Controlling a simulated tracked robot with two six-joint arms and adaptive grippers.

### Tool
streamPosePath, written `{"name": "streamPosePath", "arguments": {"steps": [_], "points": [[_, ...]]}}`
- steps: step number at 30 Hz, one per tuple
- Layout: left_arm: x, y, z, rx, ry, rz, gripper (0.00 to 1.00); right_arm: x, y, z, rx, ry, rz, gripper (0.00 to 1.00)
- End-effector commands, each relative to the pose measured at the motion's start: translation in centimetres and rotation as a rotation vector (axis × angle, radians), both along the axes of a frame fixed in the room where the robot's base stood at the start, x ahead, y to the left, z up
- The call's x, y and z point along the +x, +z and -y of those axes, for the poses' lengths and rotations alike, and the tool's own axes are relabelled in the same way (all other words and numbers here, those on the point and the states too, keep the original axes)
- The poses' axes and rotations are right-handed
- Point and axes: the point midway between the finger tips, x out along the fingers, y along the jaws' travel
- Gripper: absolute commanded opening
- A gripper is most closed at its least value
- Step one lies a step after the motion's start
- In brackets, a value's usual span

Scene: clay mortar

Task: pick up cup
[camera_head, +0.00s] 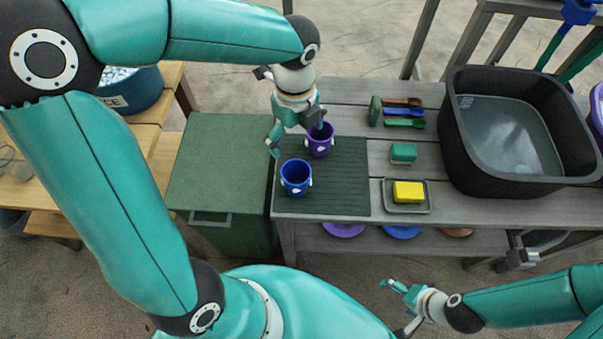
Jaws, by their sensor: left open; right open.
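A purple cup (319,145) stands upright on the dark green ribbed mat (345,190), towards its back edge. A blue cup (296,177) stands in front of it and a little left, on the same mat. My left gripper (296,138) is open, pointing down above the mat's back left corner. Its fingers are close to the purple cup and partly cover its rim; I cannot tell whether they touch it. My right gripper (393,306) is open and empty, low in front of the table.
On the grey slatted table (385,160) are a green sponge (403,152), a yellow sponge on a tray (408,191), and several small utensils (403,111). A large dark basin (520,125) stands right. A green bin (225,160) is left of the mat.

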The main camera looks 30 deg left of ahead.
Motion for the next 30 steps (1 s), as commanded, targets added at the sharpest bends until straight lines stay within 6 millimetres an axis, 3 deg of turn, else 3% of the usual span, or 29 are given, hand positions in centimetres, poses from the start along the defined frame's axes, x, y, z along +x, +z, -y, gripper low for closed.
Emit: {"name": "streamPosePath", "arguments": {"steps": [12, 23, 30], "points": [[-0.9, -8.6, -1.1, 0.001, 0.035, -0.005, 1.0, 0.0, -0.8, 0.0, 0.0, 0.0, 0.0, 0.91], [-0.7, -11.3, -1.1, -0.001, 0.038, -0.004, 1.0, 0.0, -0.9, 0.0, 0.0, 0.0, 0.0, 0.91], [-0.3, -14.7, -0.8, -0.001, 0.038, -0.004, 1.0, 0.0, -1.3, 0.0, 0.0, 0.0, 0.0, 0.91]]}}
